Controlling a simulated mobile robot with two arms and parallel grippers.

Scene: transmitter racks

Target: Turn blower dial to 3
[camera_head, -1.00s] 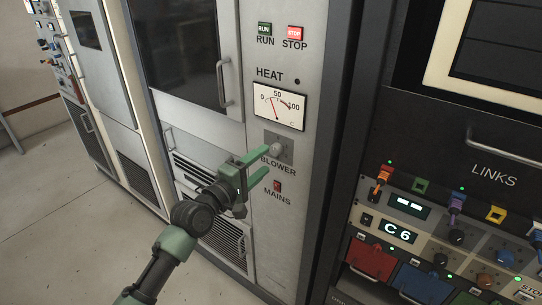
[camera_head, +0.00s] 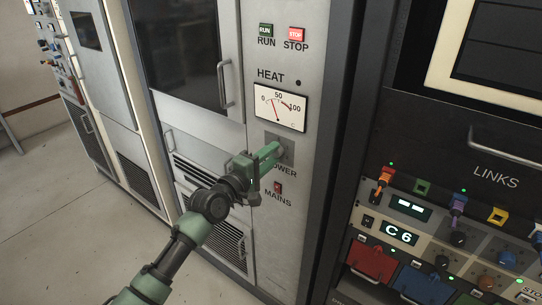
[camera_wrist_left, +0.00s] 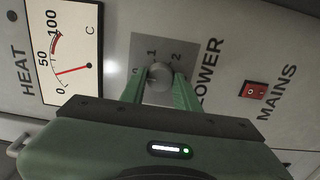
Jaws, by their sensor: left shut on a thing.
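The blower dial (camera_wrist_left: 160,74) is a round grey knob on a square grey plate (camera_wrist_left: 142,44) with the marks 0, 1 and 2 visible around it. No pointer on the knob can be made out, so its setting cannot be told. My left gripper (camera_wrist_left: 159,82) is shut on the knob, one green finger on each side. In the head view my left gripper (camera_head: 271,153) reaches the dial plate (camera_head: 287,147) from the left and hides the knob and part of the BLOWER label. My right gripper is not in view.
A HEAT meter (camera_head: 279,107) sits above the dial and a red MAINS switch (camera_head: 278,188) below it. Green RUN (camera_head: 265,29) and red STOP (camera_head: 296,33) buttons are higher up. A cabinet handle (camera_head: 224,84) sticks out at left. The LINKS rack (camera_head: 455,150) stands at right.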

